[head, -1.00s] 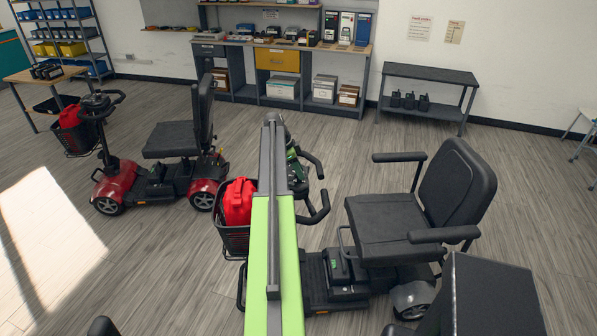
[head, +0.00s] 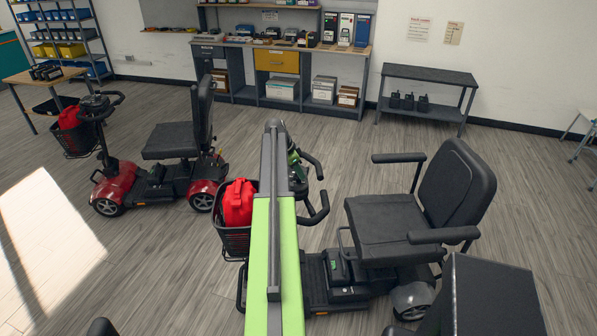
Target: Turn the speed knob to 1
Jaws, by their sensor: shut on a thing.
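The near scooter's steering head (head: 293,186) with black handlebar loops (head: 318,212) stands in the middle of the head view. My green and grey arm reaches over it and covers much of it. The speed knob is hidden or too small to make out, and so is its setting. My gripper is hidden by my own arm, so its jaws and what they touch do not show. The near scooter's black seat (head: 390,225) is to the right, and a basket (head: 236,243) with a red bag (head: 238,203) is to the left.
A red scooter (head: 165,160) stands at the left. A workbench (head: 290,70) and a low dark table (head: 425,85) line the back wall. The floor (head: 90,270) at the lower left is clear. A black box-like surface (head: 495,295) is at the lower right.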

